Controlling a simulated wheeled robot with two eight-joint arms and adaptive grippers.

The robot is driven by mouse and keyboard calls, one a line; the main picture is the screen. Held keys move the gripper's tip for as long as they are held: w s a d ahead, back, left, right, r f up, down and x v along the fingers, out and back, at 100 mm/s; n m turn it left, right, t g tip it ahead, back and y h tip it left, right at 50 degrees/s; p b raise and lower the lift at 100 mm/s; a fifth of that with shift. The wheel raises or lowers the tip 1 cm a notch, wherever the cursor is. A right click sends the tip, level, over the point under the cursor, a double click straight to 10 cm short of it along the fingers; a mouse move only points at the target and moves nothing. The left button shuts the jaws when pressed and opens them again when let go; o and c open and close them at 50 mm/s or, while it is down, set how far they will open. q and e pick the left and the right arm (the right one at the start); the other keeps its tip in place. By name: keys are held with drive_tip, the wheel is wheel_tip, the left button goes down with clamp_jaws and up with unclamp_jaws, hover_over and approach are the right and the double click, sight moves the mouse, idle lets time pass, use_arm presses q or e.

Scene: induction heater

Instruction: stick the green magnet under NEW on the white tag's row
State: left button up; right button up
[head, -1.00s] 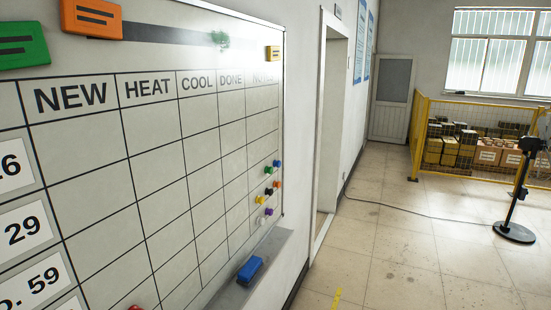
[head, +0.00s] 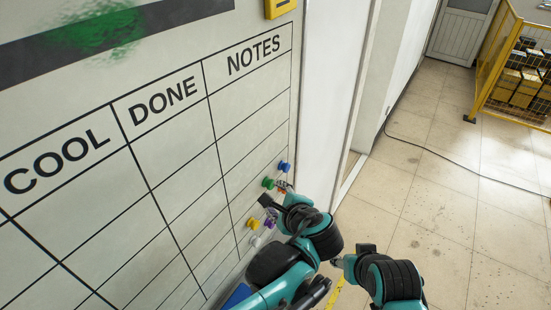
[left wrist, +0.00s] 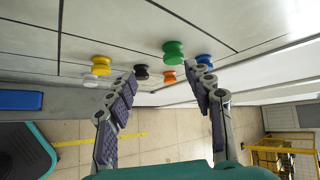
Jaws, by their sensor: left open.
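The green magnet (head: 268,183) is on the whiteboard (head: 180,190), low in the NOTES column near the right edge. My left gripper (head: 275,196) is open, just below and in front of it. In the left wrist view the green magnet (left wrist: 173,51) lies beyond the fingertips (left wrist: 163,74), nearer the right finger, with nothing held between them. An orange magnet (left wrist: 169,77) and a black magnet (left wrist: 142,72) show near or between the fingertips. The NEW column and the row tags are out of view. My right gripper (head: 345,263) shows partly at lower centre; its fingers are unclear.
Blue (head: 285,167), yellow (head: 253,223), purple (head: 272,215) and white (head: 255,241) magnets crowd the green one. A blue eraser (head: 237,295) is at the board's bottom. A doorway stands right of the board; the floor beyond is open, with a cable and a yellow fence (head: 505,75).

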sight(272, 185)
use_arm(q)
drive_tip(key=shift+m+t, duration=0.3)
drive_tip(key=shift+m, duration=0.2)
drive_tip(key=shift+w+a+f, duration=0.15)
drive_tip(key=shift+w+f, duration=0.25)
drive_tip(key=shift+w, duration=0.7)
drive_tip(key=shift+w+a+f, duration=0.2)
drive_tip(key=shift+w+f, duration=0.25)
drive_tip(key=shift+w, duration=0.65)
drive_tip(key=shift+w+a+f, duration=0.15)
drive_tip(key=shift+w+f, duration=0.25)
drive_tip(key=shift+w, duration=0.7)
clamp_jaws()
drive_tip(key=s+d+b, duration=0.1)
drive_tip(key=s+d, duration=0.3)
drive_tip(key=d, duration=0.1)
drive_tip(key=shift+d, duration=0.4)
